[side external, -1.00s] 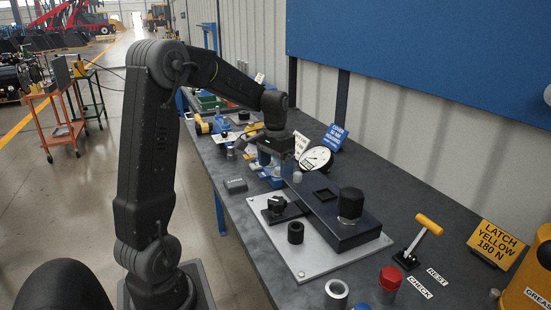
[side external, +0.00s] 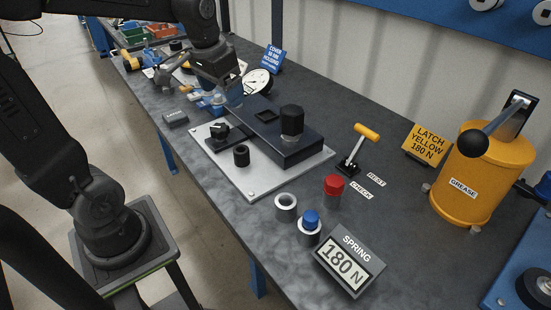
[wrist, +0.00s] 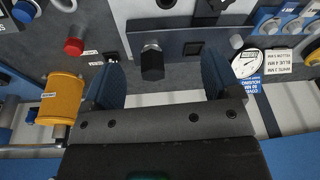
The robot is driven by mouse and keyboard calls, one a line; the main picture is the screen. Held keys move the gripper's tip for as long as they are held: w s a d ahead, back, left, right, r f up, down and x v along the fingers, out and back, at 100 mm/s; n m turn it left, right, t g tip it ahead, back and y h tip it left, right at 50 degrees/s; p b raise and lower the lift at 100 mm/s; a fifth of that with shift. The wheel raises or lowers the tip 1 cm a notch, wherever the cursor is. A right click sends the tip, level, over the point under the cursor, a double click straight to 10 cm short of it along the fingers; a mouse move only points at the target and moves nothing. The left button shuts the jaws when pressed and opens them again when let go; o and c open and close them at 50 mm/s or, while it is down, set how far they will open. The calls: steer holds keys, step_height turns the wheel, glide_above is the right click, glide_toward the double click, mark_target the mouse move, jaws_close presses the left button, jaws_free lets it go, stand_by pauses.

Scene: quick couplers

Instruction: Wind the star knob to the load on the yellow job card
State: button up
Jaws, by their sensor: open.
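The yellow job card (side external: 425,145) reads "LATCH YELLOW 180 N". A grey display (side external: 348,262) labelled "SPRING" reads 180 N. A small, seemingly lobed black knob (side external: 219,130) sits low on the light plate (side external: 247,181); it is too small to be sure it is the star knob. A tall faceted black knob (side external: 291,122) stands on the dark block (side external: 305,151). My gripper (side external: 236,101) is beyond the block's far end, empty. In the wrist view my gripper (wrist: 160,77) is open, with the tall knob (wrist: 152,65) between its fingers in the picture, apart from them.
A yellow-handled lever (side external: 357,150), red cap (side external: 333,187), blue-topped part (side external: 310,221) and light ring (side external: 285,205) stand near the plate. A yellow grease drum (side external: 467,180) stands at right. A dial gauge (side external: 259,82) is behind my gripper. The bench's front left is clear.

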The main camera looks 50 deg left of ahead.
steer(key=s+d+m+t, duration=0.1)
steer(key=s+d+t, duration=0.2)
steer(key=s+d, duration=0.7)
steer(key=shift+d+f+m+h, duration=0.2)
steer(key=shift+d+m+h, duration=0.2)
steer(key=shift+d, duration=0.05)
steer(key=shift+w, duration=0.1)
stand_by(0.9)
